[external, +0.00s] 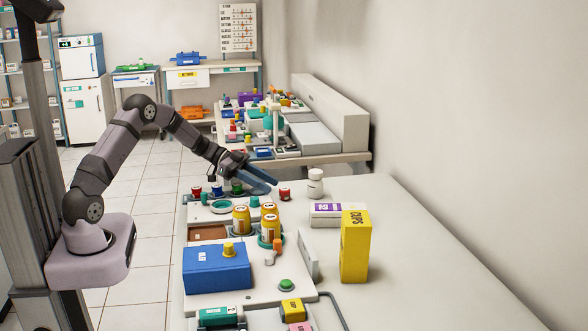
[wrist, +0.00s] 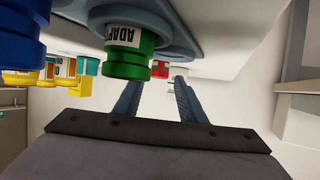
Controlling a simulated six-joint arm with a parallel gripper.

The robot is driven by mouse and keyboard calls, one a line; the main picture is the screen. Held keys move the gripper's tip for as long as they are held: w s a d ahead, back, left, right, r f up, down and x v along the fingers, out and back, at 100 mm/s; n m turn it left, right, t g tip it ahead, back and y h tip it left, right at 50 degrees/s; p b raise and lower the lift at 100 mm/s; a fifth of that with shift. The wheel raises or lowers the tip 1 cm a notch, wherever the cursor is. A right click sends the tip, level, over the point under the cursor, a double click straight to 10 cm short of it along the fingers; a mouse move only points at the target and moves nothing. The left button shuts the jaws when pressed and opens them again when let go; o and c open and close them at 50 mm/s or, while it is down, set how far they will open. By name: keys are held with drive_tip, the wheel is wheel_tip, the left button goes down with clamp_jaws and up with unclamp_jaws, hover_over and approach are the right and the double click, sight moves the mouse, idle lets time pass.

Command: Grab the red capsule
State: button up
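A small red capsule (external: 285,195) stands on the table near the white bottle, just right of and below my fingertips in the external view. A red piece with a pale label (wrist: 160,69) shows in the wrist view, beyond and between my fingertips; it appears to be the same capsule. My gripper (external: 264,182) has long blue fingers pointing right, above the table's far end. In the wrist view my gripper (wrist: 158,92) has its fingers apart with nothing held between them. Another red piece (external: 196,193) stands at the left of the station.
A green capsule (wrist: 128,52) marked ADAP and a blue one (wrist: 20,38) loom close beside my fingers. A white bottle (external: 315,183), a purple-labelled box (external: 338,215) and a tall yellow box (external: 355,246) stand to the right. The right side of the table is clear.

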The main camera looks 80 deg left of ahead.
sight(279, 198)
drive_tip(key=shift+p+x, duration=0.85)
drive_tip(key=shift+x, duration=1.75)
drive_tip(key=c, duration=0.8)
